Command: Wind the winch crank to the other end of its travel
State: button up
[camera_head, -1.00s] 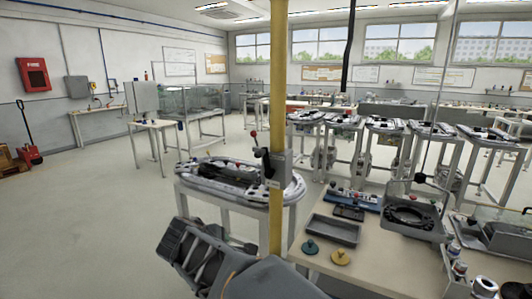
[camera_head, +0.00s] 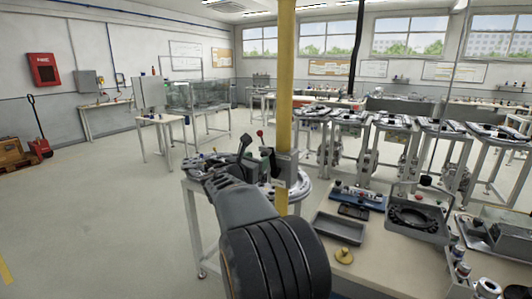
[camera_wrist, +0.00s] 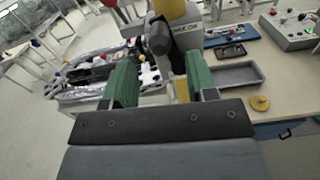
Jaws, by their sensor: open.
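The winch (camera_wrist: 188,32) is a grey housing with lettering on a yellow post (camera_wrist: 170,8). Its dark crank handle (camera_wrist: 158,38) points towards me in the wrist view, ahead of my gripper and roughly between the finger lines. In the head view the winch housing (camera_head: 283,166) sits on the post (camera_head: 287,90), with a red ball (camera_head: 260,133) beside it. My gripper (camera_wrist: 160,76) is open, its two green fingers apart and nothing visibly held. In the head view my arm reaches up to the winch and hides part of it. Contact with the crank cannot be told.
A white ring-shaped track unit (camera_wrist: 80,75) stands on a table behind the post. Open floor (camera_head: 100,210) lies to the left.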

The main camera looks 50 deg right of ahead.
aim_at(262, 156)
jog(key=p+x, duration=0.1)
jog(key=x, duration=0.6)
jog(key=shift+c, duration=0.2)
grip_shut()
dwell(0.4)
